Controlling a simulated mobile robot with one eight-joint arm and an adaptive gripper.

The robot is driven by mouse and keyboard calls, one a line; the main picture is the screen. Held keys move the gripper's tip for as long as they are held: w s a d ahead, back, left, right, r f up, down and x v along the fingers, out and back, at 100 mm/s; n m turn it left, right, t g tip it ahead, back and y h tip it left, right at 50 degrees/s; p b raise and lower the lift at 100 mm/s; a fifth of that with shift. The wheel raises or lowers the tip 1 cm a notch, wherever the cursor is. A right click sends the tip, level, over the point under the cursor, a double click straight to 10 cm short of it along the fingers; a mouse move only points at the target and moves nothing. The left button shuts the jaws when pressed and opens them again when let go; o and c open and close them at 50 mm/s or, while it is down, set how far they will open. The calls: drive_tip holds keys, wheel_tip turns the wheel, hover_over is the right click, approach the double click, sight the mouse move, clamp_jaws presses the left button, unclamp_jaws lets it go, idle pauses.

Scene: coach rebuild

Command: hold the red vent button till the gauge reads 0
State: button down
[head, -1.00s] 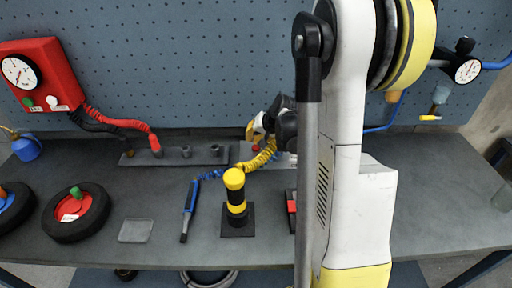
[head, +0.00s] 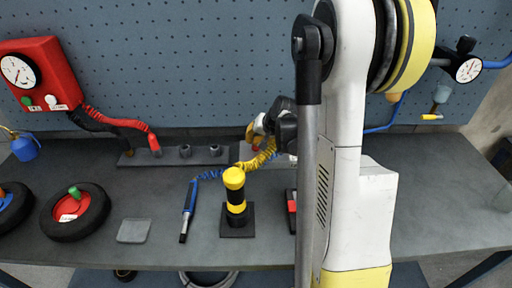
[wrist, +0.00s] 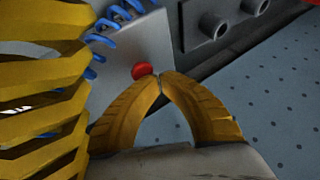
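The red vent button (wrist: 143,71) sits on a light grey plate (wrist: 135,45) in the wrist view. In the head view it is a small red spot (head: 256,148) at the back of the bench, below my gripper (head: 251,134). My gripper's yellow fingers (wrist: 160,77) curve together and their tips meet, with nothing between them. The tips are right beside the button in the picture; I cannot tell whether they touch it. One dial gauge (head: 17,71) is on the red box at left, another (head: 467,69) on the pipe at right. Their readings are too small to tell.
A yellow and blue coiled hose (head: 258,160) runs close by my gripper and fills the left of the wrist view. A yellow-black post (head: 235,195) stands in front. A dark rail with sockets (head: 185,152) lies to the left. Wheels (head: 75,212) lie at the front left.

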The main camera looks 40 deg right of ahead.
sight(254, 146)
drive_tip(key=shift+f+b, duration=0.5)
drive_tip(key=shift+f, duration=0.05)
idle(0.4)
drive_tip(key=shift+r, duration=0.1)
idle(2.8)
drive_tip(key=shift+r+p, duration=0.7)
drive_tip(key=shift+r, duration=0.2)
drive_tip(key=shift+r+p, duration=1.75)
drive_tip(key=shift+r, duration=0.75)
